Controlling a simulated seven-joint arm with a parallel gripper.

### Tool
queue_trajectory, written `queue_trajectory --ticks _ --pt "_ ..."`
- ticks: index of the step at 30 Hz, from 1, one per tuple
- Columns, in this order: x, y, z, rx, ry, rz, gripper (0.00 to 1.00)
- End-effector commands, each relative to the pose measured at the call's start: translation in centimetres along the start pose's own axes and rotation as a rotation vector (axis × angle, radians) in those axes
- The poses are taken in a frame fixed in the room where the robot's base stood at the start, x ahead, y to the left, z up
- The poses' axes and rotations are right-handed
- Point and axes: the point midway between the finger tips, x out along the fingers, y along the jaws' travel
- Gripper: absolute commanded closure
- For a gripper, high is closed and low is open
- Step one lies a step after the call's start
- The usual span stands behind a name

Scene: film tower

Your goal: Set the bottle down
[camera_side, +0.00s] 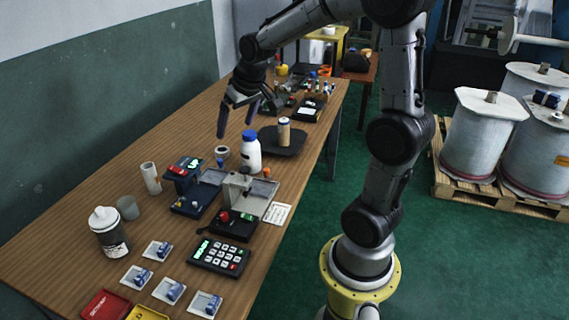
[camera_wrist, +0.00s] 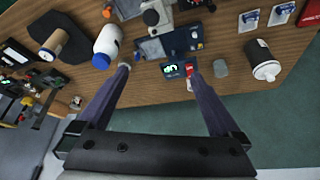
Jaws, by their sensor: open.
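A white bottle with a blue cap (camera_side: 251,156) stands upright on the wooden table (camera_side: 90,185), beside the dark round tray. It also shows in the wrist view (camera_wrist: 107,45), to the left of my fingers. My gripper (camera_side: 238,118) is open and empty, with its fingers pointing down above the table, behind the bottle and slightly left of it in the side view. In the wrist view the two fingers (camera_wrist: 157,68) are wide apart with nothing between them. The bottle is clear of both fingers.
Blue (camera_side: 187,188) and grey (camera_side: 240,205) devices stand in front of the bottle, with a keypad (camera_side: 219,256) nearer. The table's left rear stretch is clear.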

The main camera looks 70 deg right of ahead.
Motion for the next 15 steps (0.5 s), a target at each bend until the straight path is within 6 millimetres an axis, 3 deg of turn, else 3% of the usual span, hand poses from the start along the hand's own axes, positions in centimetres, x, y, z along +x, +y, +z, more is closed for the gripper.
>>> queue_trajectory --ticks 1,6,12,15 --pt "-2.4 -1.9 1.8 -0.047 0.014 -0.022 0.0" --pt "-7.9 -5.8 8.6 -0.181 0.034 -0.088 0.0" --pt "-11.2 -7.3 16.4 -0.312 0.053 -0.156 0.0" --pt "-11.8 -7.3 18.8 -0.353 0.058 -0.177 0.0"
